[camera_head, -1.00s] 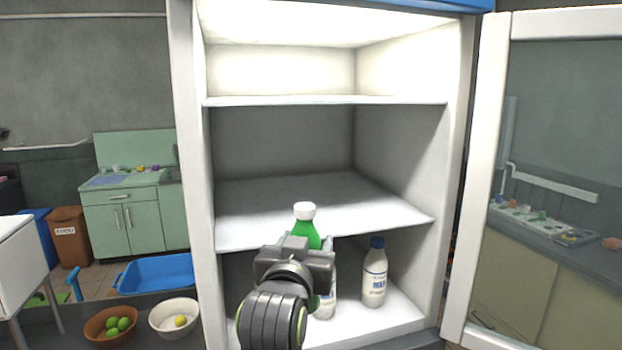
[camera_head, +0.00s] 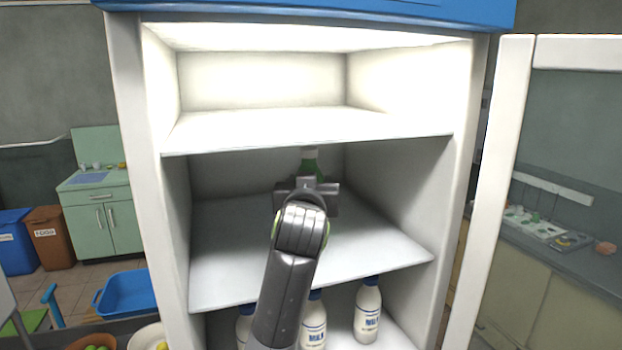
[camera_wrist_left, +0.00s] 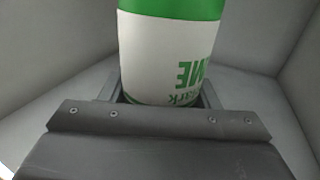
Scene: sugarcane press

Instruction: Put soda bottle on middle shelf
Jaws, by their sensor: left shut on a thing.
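The middle shelf (camera_head: 375,255) is a bare white surface below the gripper. Whether the bottle's base touches the shelf is hidden. My right gripper is not in view.
The upper shelf (camera_head: 230,135) lies close above the bottle cap. Several milk bottles, one at the right (camera_head: 368,310), stand on the bottom shelf. The fridge door (camera_head: 490,200) is open at the right. The middle shelf is otherwise clear.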

